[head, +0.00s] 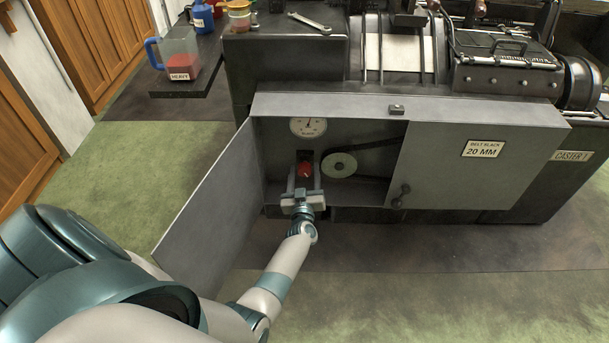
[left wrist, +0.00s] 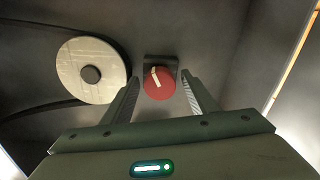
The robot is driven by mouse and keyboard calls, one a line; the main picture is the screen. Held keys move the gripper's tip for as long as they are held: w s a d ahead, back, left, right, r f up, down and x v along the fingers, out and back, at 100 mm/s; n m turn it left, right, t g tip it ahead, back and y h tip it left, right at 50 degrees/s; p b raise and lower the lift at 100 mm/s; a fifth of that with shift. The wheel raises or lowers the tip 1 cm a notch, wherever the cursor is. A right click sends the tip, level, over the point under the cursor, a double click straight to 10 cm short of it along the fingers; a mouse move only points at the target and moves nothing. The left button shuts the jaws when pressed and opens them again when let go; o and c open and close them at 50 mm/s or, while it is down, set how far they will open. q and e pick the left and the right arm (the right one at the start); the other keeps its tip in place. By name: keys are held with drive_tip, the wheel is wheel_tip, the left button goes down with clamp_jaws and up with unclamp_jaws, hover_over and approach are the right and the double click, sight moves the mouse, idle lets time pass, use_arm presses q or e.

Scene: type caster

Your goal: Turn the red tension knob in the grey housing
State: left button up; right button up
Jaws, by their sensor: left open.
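The red tension knob (head: 305,169) sits on a dark mount inside the open grey housing (head: 345,103), below a round dial. In the left wrist view the knob (left wrist: 159,84) carries a pale pointer mark, tilted slightly left of upright. My left gripper (head: 304,180) reaches into the housing at the knob. In the left wrist view its two fingers (left wrist: 159,98) are open, one on each side of the knob, with gaps visible between fingers and knob. I cannot tell how far the fingertips reach along the knob. My right gripper is not in view.
A pale pulley (head: 339,165) with a dark belt is right of the knob. The round dial (head: 308,127) is above. The housing's door (head: 212,195) hangs open at left. A closed panel (head: 480,165) labelled "BELT SLACK 20 MM" covers the right. A jug (head: 178,58) stands back left.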

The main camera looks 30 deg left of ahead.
use_arm(q)
drive_tip(key=shift+w+a, duration=0.1)
drive_tip(key=shift+w, duration=0.1)
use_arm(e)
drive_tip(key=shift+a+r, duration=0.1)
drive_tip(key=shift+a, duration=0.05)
use_arm(q)
drive_tip(key=c, duration=1.1)
drive_tip(key=shift+o, duration=0.2)
drive_tip(key=shift+n, duration=0.4)
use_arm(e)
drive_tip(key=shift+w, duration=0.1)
use_arm(q)
drive_tip(key=n, duration=0.3)
drive_tip(key=shift+n, duration=0.3)
drive_tip(key=shift+n+b, duration=0.4)
drive_tip(key=shift+n, duration=0.4)
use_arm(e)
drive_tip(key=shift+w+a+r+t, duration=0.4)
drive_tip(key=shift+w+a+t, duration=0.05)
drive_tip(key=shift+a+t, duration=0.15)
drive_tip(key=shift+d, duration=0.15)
